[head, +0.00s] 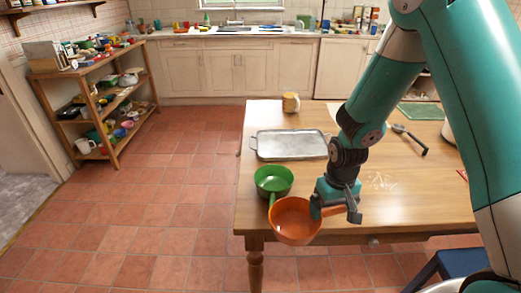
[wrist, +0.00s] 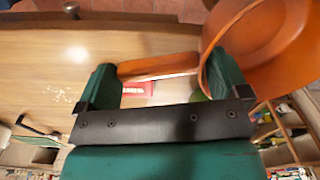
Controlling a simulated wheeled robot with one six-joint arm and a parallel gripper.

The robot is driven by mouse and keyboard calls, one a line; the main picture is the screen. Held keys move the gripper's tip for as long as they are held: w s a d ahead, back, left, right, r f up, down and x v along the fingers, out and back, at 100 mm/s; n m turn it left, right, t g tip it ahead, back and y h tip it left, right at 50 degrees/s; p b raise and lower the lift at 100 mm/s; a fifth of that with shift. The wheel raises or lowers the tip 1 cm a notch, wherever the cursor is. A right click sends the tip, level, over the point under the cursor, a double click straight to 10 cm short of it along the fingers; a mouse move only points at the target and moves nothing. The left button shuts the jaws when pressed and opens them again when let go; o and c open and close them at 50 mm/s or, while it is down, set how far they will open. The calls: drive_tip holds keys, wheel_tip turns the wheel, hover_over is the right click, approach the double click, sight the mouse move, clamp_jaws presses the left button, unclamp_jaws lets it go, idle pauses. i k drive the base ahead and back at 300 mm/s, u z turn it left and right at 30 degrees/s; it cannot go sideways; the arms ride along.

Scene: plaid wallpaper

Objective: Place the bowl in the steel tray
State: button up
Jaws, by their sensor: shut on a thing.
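My gripper (head: 338,203) is shut on an orange bowl with a handle (head: 294,221), shaped like a pan, at the front left of the table. In the wrist view the orange bowl (wrist: 265,45) is at the upper right, and its handle lies between my two fingers (wrist: 162,80). In the head view the bowl overlaps the table's front edge; its height is hard to judge. The steel tray (head: 290,145) lies flat and empty farther back on the table, behind and left of my gripper. My arm covers part of its right end.
A green pan (head: 273,179) sits at the table's left edge, between orange bowl and tray, its handle pointing forward. A yellowish mug (head: 291,103) stands behind the tray. A dark-handled utensil (head: 410,139) and green mat (head: 420,112) lie right. A blue seat (head: 447,268) is at front right.

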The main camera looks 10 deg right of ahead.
sight(269, 145)
drive_tip(key=u, duration=1.4)
drive_tip(key=i, duration=3.15)
drive_tip(key=z, duration=2.6)
